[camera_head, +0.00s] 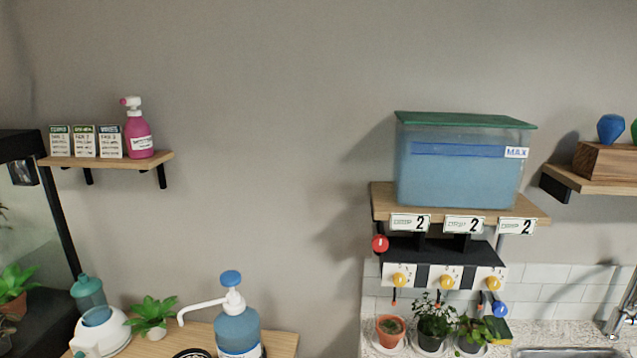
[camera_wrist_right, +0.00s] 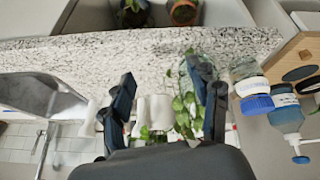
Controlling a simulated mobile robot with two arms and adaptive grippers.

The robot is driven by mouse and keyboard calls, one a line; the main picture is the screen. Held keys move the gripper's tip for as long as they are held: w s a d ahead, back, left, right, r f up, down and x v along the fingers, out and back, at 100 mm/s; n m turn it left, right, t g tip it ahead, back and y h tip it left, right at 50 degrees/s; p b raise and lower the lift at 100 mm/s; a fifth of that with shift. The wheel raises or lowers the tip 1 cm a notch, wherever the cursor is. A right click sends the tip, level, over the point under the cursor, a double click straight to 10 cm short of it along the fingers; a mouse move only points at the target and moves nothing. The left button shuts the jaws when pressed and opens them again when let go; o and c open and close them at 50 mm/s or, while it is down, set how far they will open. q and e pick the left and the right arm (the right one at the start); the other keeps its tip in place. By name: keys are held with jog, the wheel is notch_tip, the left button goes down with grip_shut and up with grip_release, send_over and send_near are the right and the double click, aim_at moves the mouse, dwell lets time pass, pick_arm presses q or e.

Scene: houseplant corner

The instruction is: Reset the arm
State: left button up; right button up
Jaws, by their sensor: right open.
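My right gripper (camera_wrist_right: 166,92) shows in the right wrist view, its two dark fingers spread apart and nothing held between them. Beyond and between the fingers are a leafy green plant (camera_wrist_right: 184,112) and a white cylindrical shape; I cannot tell how far they are from the fingers. Neither of my arms shows in the head view. My left gripper is in neither view.
In the head view, a water tank (camera_head: 460,165) stands on a wall shelf above yellow-knobbed valves (camera_head: 446,283). Potted plants (camera_head: 435,320) stand below on the counter. A blue pump bottle (camera_head: 238,328) is at lower left. The speckled counter (camera_wrist_right: 100,58) crosses the wrist view.

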jog(key=s+a+r+g+y, duration=0.1)
jog(key=s+a+r+g, duration=0.1)
jog(key=s+a, duration=0.4)
notch_tip(320, 180, down, 30)
jog(key=a+g+b, duration=0.1)
jog(key=b, duration=0.4)
pick_arm(q)
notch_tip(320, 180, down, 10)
jog(key=b, duration=0.5)
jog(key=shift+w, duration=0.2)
pick_arm(e)
jog(key=s+d+f, duration=0.1)
jog(key=s+f, duration=0.8)
jog(key=f, duration=0.2)
jog(key=s+d+f+g, duration=0.1)
jog(key=s+d+f, duration=0.1)
jog(key=s+f, duration=0.6)
notch_tip(320, 180, down, 4)
jog(key=shift+s+r+n, duration=0.1)
jog(key=shift+s+n, duration=0.25)
jog(key=shift+n, duration=0.05)
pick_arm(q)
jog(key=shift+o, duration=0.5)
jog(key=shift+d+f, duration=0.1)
